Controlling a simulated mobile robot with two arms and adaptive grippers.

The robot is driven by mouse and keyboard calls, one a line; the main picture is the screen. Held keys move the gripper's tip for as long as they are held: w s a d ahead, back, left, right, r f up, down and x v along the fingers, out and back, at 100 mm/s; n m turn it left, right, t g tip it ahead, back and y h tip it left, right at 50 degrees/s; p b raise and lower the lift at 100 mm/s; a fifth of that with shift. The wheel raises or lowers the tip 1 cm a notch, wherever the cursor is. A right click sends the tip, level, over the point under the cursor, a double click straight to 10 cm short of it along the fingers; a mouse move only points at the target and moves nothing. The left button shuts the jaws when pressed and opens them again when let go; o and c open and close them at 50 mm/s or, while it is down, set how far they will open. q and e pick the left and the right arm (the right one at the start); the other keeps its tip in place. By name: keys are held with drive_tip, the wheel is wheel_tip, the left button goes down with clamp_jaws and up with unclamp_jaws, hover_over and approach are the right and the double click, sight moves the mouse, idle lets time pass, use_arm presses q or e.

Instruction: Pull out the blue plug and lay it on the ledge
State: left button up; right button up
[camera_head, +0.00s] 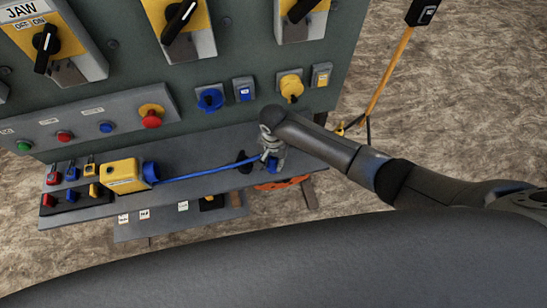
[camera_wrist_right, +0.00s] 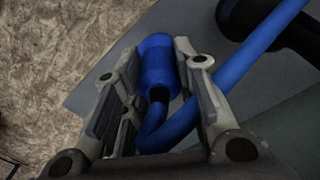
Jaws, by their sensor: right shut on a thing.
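The blue plug (camera_head: 272,165) is at the right end of the blue cable (camera_head: 205,173), low at the front of the grey ledge (camera_head: 205,155). My right gripper (camera_head: 272,152) is shut on it and partly hides it. In the right wrist view the plug (camera_wrist_right: 158,62) sits between the two fingers of the gripper (camera_wrist_right: 157,58), with its cable curling back below. The plug is away from the blue socket (camera_head: 210,98) on the panel above. Whether the plug touches the ledge is unclear. My left gripper is not in view.
A yellow box (camera_head: 124,176) with a blue connector stands on the ledge at the left, near small padlocks (camera_head: 72,173). A dark object (camera_head: 245,161) lies beside the right gripper. A yellow socket (camera_head: 290,86) and rotary switches are above.

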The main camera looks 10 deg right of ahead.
drive_tip(key=shift+f, duration=0.3)
drive_tip(key=o, duration=0.9)
drive_tip(key=shift+o, duration=0.2)
